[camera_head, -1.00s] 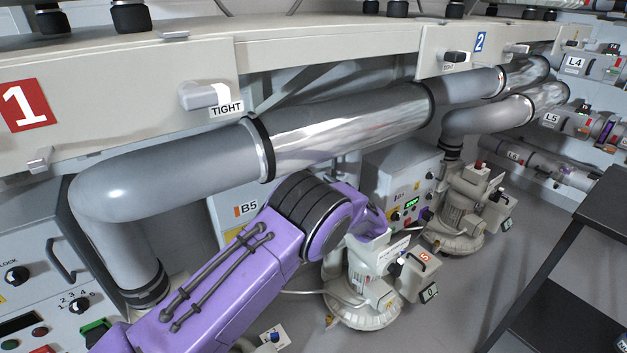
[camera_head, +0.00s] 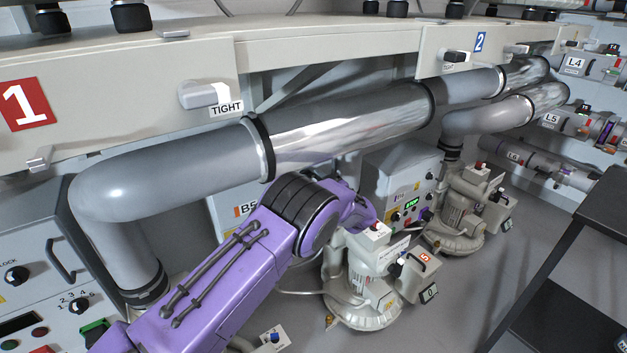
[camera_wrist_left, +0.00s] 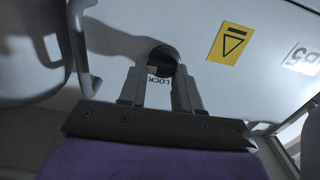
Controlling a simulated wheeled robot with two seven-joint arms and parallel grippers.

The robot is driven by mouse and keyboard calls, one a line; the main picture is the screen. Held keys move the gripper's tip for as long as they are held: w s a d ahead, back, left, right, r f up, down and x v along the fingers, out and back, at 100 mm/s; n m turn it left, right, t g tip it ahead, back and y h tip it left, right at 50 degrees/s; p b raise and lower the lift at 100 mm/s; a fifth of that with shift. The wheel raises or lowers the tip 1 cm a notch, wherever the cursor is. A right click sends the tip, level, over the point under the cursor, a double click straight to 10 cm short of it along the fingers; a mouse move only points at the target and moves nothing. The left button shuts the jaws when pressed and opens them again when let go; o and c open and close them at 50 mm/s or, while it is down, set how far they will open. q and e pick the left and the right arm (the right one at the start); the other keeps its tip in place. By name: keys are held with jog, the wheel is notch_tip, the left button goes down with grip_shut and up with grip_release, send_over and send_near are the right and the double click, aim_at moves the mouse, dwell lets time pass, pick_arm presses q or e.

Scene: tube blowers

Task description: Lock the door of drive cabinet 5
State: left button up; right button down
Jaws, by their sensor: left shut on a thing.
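Drive cabinet 5, with its B5 label (camera_head: 245,209), stands under the grey pipe behind my left arm in the head view. Its pale door (camera_wrist_left: 120,50) fills much of the left wrist view, with a yellow warning sign (camera_wrist_left: 230,43) and the B5 label (camera_wrist_left: 302,58) upside down. My left gripper (camera_wrist_left: 160,88) is shut on the dark round lock knob (camera_wrist_left: 162,60), with a LOCK label (camera_wrist_left: 158,79) between the fingers. A door handle (camera_wrist_left: 88,55) is left of the knob. In the head view my arm hides the fingers and knob. My right gripper is not in view.
A large grey pipe (camera_head: 190,182) runs just above my left arm. A blower (camera_head: 362,275) marked 5 stands right of my arm, near a control box (camera_head: 400,190). A dark table (camera_head: 585,290) is at the right. Floor between blower and table is clear.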

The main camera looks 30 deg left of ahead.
pick_arm(q)
jog(key=shift+s+a+n+b, duration=0.15)
jog(key=shift+n+b, duration=1.55)
jog(key=shift+n, duration=2.7)
jog(key=shift+s+n+b, duration=0.2)
jog(key=shift+n+b, duration=1.45)
jog(key=shift+n, duration=2.75)
jog(key=o, duration=1.1)
jog(key=shift+c, duration=0.2)
